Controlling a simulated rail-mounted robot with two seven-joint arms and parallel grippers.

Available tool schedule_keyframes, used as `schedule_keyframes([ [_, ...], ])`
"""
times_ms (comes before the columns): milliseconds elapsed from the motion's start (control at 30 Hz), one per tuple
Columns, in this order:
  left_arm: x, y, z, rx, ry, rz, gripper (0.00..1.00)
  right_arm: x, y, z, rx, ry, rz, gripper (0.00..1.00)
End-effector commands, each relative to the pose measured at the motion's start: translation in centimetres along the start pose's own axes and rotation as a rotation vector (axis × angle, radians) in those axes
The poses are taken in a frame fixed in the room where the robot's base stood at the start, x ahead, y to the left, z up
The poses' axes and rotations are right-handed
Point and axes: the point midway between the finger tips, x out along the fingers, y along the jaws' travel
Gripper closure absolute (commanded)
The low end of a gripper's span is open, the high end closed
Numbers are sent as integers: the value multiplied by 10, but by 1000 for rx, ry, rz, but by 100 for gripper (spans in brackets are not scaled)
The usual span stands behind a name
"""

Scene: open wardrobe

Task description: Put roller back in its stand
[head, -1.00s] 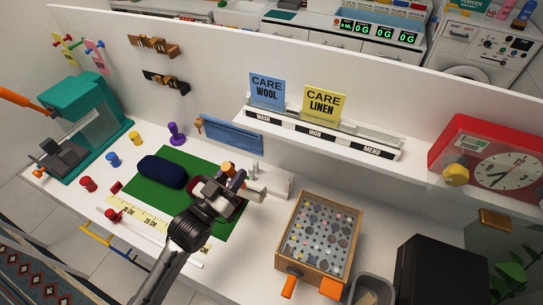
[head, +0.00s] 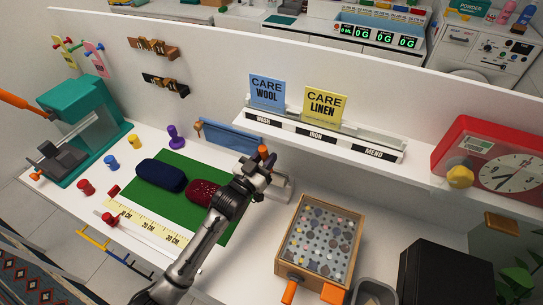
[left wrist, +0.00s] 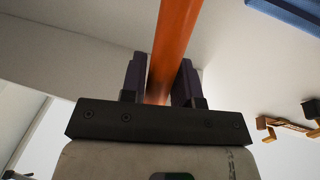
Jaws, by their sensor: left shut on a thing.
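My left gripper (head: 264,162) is shut on the orange handle (head: 264,151) of what appears to be the roller. In the left wrist view the orange handle (left wrist: 172,45) stands between the two dark fingers. The roller's head is hidden from both views by the gripper and arm. The white stand (head: 284,187) is on the table by the back wall, just below and right of the gripper in the head view and partly covered by it. I cannot tell whether the roller touches it. My right gripper is not in view.
A green mat (head: 150,199) holds a dark blue cushion (head: 161,175) and a dark red dotted cushion (head: 203,192). A wooden tray of buttons (head: 319,239) stands right of the stand. A shelf (head: 322,139) with care cards overhangs the back.

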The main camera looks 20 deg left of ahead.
Motion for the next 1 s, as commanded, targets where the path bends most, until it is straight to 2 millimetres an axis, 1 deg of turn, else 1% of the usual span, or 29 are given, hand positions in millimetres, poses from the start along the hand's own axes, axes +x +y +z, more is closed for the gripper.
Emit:
schedule_keyframes([
  [167,14,0,-5,0,-99,1,98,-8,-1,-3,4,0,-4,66],
  [367,32,1,-3,-1,-250,1,98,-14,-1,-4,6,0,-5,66],
  [400,28,1,12,-2,-250,1,98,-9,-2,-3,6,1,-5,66],
  [533,25,1,24,-1,-244,1,98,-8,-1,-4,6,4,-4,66],
  [633,24,0,27,-1,-243,1,98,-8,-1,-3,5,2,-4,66],
  [1000,24,0,29,-1,-241,0,98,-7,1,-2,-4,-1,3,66],
])
